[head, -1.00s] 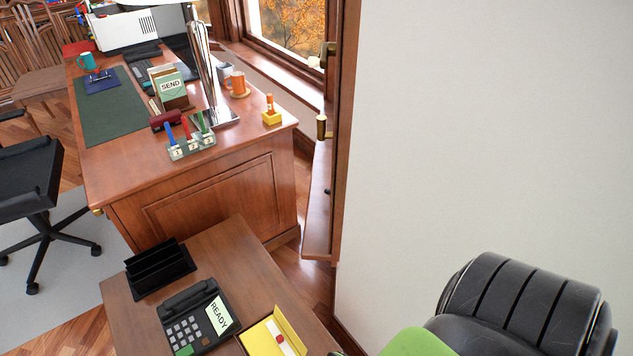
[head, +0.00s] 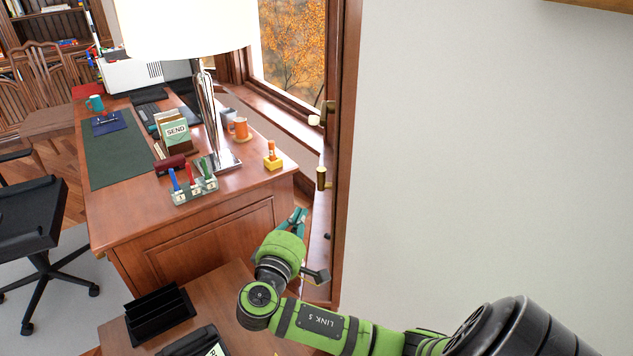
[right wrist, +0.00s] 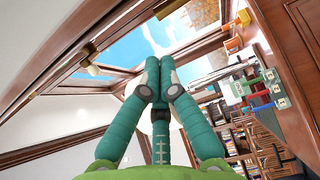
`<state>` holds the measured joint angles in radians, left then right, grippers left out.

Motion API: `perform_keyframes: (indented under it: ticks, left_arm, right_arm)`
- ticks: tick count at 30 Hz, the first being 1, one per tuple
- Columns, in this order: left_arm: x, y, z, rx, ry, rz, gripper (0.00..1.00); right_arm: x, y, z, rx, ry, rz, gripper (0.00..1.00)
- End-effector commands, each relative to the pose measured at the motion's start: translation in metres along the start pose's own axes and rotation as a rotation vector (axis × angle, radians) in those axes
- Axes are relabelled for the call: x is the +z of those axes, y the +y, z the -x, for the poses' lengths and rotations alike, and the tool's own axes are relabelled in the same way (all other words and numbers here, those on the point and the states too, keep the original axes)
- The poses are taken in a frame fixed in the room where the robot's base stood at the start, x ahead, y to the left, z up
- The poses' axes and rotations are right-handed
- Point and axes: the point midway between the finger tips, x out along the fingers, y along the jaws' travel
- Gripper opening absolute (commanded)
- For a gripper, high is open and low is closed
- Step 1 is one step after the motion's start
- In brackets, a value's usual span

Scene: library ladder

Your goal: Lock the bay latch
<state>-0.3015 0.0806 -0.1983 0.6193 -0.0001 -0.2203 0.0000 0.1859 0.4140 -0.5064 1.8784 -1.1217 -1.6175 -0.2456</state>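Two brass fittings are on the wooden window frame at the bay. The upper one (head: 327,112) has a small white knob, and the lower one (head: 321,178) has a pale upright tip. I cannot tell for sure which is the bay latch or whether it is locked. In the right wrist view a brass fitting (right wrist: 89,49) shows on the frame at upper left. My right gripper (head: 298,217) is below the lower fitting, apart from it, beside the desk corner. Its teal fingers (right wrist: 159,70) are together with nothing visible between them. My left gripper is out of view.
A wooden desk (head: 150,231) with a lamp (head: 208,125), an orange mug (head: 239,128) and a stamp on a yellow block (head: 273,161) stands left of the frame. A side table (head: 233,305) with a black file rack (head: 162,314) is below. A white wall (head: 480,150) fills the right.

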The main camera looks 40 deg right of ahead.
Motion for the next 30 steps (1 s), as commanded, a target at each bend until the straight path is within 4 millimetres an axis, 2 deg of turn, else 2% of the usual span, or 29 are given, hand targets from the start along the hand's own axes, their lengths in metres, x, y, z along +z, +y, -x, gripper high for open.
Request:
perform_keyframes:
  ticks: [7, 11, 14, 24, 30]
  left_arm:
    - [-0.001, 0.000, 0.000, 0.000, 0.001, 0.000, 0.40]
    - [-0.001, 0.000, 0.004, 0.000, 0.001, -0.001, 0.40]
    - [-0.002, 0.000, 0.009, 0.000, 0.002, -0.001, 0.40]
    - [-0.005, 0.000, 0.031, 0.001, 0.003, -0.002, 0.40]
    - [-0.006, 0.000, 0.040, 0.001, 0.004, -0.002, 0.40]
  right_arm:
    - [0.000, -0.001, -0.001, -0.003, 0.001, 0.001, 0.00]
    - [0.000, 0.000, -0.010, -0.001, 0.000, 0.004, 0.00]
    - [0.000, 0.002, -0.025, 0.000, -0.001, 0.005, 0.00]
    - [0.000, 0.002, -0.098, -0.001, -0.002, 0.004, 0.00]
    - [0.000, 0.000, -0.127, -0.004, 0.001, 0.004, 0.00]
